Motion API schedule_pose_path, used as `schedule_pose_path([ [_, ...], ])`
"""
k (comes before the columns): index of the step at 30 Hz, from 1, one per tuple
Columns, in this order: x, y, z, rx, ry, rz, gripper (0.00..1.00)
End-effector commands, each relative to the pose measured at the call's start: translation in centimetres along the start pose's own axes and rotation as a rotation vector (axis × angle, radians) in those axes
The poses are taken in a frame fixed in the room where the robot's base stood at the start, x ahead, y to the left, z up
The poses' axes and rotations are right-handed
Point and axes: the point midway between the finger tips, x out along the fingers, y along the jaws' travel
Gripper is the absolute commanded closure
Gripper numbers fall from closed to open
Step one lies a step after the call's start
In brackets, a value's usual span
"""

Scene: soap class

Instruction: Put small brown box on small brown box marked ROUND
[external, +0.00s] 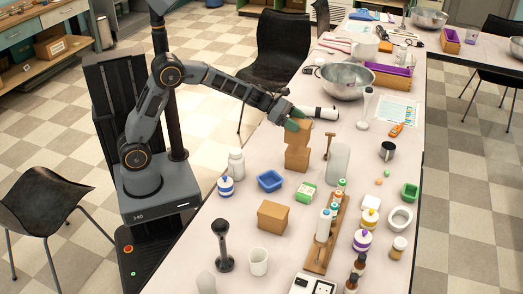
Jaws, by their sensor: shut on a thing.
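My gripper (297,122) is shut on a small brown box (297,134) near the table's left edge. A second small brown box (297,158) is directly below the held one in the picture. The two look stacked or almost touching; I cannot tell whether there is a gap. The upper box looks turned slightly relative to the lower one. A third brown box (273,217) sits apart, nearer the front of the table. No ROUND marking is readable on any of the boxes.
A wooden stand (328,152), a clear cylinder (338,163) and a white cylinder with a black end (322,113) stand close to the boxes. A metal bowl (346,82) is farther back. A blue tray (270,181) and a green box (306,192) lie in front.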

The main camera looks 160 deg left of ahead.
Motion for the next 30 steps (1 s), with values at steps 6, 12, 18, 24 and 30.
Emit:
schedule_pose_path([
  [6, 0.8, 0.3, -0.5, 0.000, 0.001, -0.001, 0.65],
  [12, 1.9, 0.3, -2.9, -0.001, 0.002, -0.001, 0.65],
  [18, 2.0, 0.3, -3.3, 0.002, 0.000, 0.000, 0.65],
  [24, 2.1, 0.3, -3.6, 0.001, 0.000, 0.000, 0.65],
  [30, 2.1, 0.3, -3.6, 0.001, 0.001, 0.000, 0.22],
])
